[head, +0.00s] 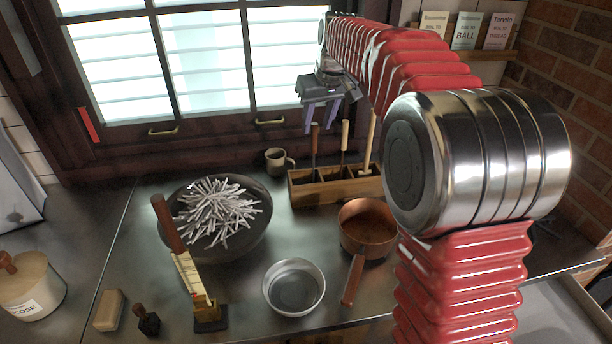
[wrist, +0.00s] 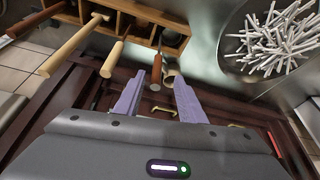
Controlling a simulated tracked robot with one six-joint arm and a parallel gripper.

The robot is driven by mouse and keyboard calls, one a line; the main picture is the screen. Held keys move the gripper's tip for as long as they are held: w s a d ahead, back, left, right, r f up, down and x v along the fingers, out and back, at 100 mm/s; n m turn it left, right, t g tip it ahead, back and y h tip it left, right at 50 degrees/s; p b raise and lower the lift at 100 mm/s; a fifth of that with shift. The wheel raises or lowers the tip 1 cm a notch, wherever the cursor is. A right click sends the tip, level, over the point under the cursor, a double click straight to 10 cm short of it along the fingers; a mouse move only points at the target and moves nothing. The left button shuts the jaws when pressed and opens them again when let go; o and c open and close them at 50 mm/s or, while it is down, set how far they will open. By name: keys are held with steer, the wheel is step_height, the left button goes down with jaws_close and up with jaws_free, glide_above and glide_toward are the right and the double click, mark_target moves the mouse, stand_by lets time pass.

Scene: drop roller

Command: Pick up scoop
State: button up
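My gripper (head: 322,122) is open and empty, its two purple fingers pointing down above the wooden rack (head: 304,193). Several long-handled tools stand in the rack: a reddish-brown handle (head: 314,145), a pale handle (head: 345,138) and a longer pale shaft (head: 370,140). Their lower ends are hidden in the rack, so I cannot tell which is the scoop. In the wrist view, the reddish-brown handle (wrist: 157,67) shows between the open fingers (wrist: 160,85), with its end near the tips. The pale handle (wrist: 113,58) is left of them.
A dark pan (head: 262,222) of white sticks stands left of the rack, a mug (head: 277,160) behind. A copper saucepan (head: 367,222) and metal bowl (head: 294,287) are in front. The window (head: 205,65) is close behind.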

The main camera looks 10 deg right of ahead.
mark_target(316, 132)
steer(key=shift+x, duration=1.35)
steer(key=shift+w+x, duration=0.2)
steer(key=shift+x, duration=2.4)
steer(key=shift+d, duration=0.15)
steer(key=shift+r, duration=0.1)
jaws_close()
